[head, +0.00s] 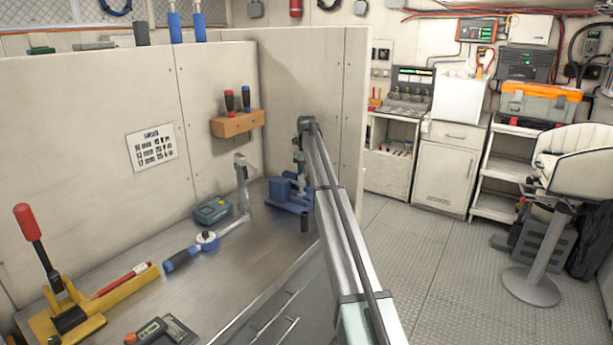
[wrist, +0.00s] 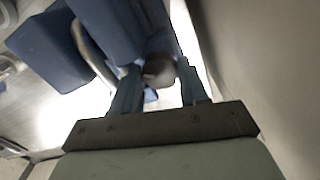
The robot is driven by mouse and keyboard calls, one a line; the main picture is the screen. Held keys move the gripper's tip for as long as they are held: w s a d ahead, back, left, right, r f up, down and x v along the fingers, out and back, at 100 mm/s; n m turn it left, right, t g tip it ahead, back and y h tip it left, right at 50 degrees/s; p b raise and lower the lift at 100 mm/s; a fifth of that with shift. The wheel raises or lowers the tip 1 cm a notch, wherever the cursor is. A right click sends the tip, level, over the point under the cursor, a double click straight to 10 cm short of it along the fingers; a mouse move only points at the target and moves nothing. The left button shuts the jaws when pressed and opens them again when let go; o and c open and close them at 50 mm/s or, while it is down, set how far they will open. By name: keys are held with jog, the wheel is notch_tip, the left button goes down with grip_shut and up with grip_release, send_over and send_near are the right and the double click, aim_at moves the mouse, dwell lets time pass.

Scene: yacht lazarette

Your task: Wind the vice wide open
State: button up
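The blue vice (head: 285,194) stands at the right end of the metal bench, close to the partition. My gripper (head: 301,171) hangs down beside its right side at the end of my arm. In the wrist view the vice's blue body (wrist: 110,30) fills the upper left. The fingers of my gripper (wrist: 157,82) are apart, with a rounded grey end piece (wrist: 158,70) of the vice between them. I cannot tell whether they press on it. The jaws and most of the handle are hidden or too small to read.
A light partition panel (head: 300,90) stands right behind the vice. On the bench to the left lie a torque wrench (head: 205,241), a dark green tool (head: 212,210) and a yellow lever tool (head: 75,310).

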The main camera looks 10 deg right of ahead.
aim_at(308, 177)
jog(key=shift+o, duration=0.9)
jog(key=shift+r, duration=0.15)
notch_tip(308, 177, up, 14)
jog(key=shift+f, duration=0.2)
jog(key=shift+o, duration=0.4)
jog(key=shift+o, duration=0.7)
jog(key=shift+s+d+f, duration=0.1)
jog(key=shift+d+f, duration=0.05)
jog(key=shift+d, duration=0.15)
jog(key=shift+o, duration=0.3)
notch_tip(308, 177, down, 14)
jog(key=n, duration=1.2)
